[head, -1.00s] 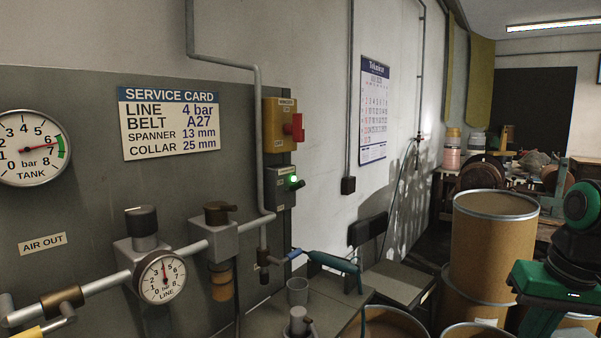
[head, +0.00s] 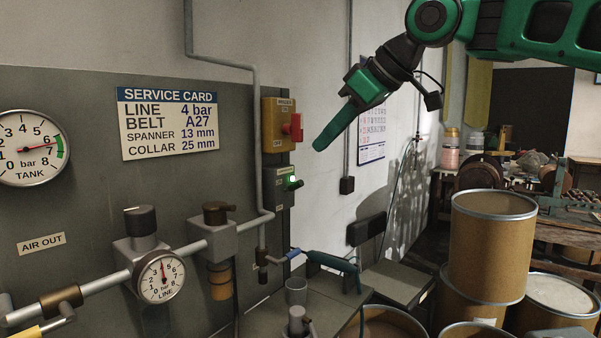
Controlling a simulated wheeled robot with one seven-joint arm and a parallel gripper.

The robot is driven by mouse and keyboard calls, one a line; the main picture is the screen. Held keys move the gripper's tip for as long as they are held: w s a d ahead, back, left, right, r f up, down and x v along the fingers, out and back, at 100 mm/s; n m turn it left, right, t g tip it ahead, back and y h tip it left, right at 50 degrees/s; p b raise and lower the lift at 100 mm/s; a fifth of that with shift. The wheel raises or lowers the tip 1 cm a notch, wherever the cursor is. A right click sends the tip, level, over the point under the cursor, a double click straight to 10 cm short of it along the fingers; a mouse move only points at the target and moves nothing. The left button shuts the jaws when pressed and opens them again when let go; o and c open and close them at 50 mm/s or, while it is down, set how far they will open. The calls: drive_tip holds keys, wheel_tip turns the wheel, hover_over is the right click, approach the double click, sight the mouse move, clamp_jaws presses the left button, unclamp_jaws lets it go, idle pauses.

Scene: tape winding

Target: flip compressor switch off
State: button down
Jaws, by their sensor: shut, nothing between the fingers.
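A grey switch box (head: 281,190) is on the panel's right edge. A green lamp (head: 292,179) glows on it, and a small dark lever (head: 298,185) sticks out to the right. Above it is a yellow box (head: 276,126) with a red handle (head: 295,127). The labels on both boxes are too small to read surely, so I cannot tell from them which is the compressor switch. My gripper (head: 319,146) is shut and empty, pointing down-left. In the picture its tip is right of the red handle and above the lever, apart from both.
A grey pipe (head: 258,120) runs down just left of the boxes. The tank gauge (head: 31,148) reads near 7 bar, the line gauge (head: 161,277) about 4. Drums (head: 489,250) and a chair (head: 395,280) stand at right.

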sight(294, 187)
drive_tip(key=x, duration=1)
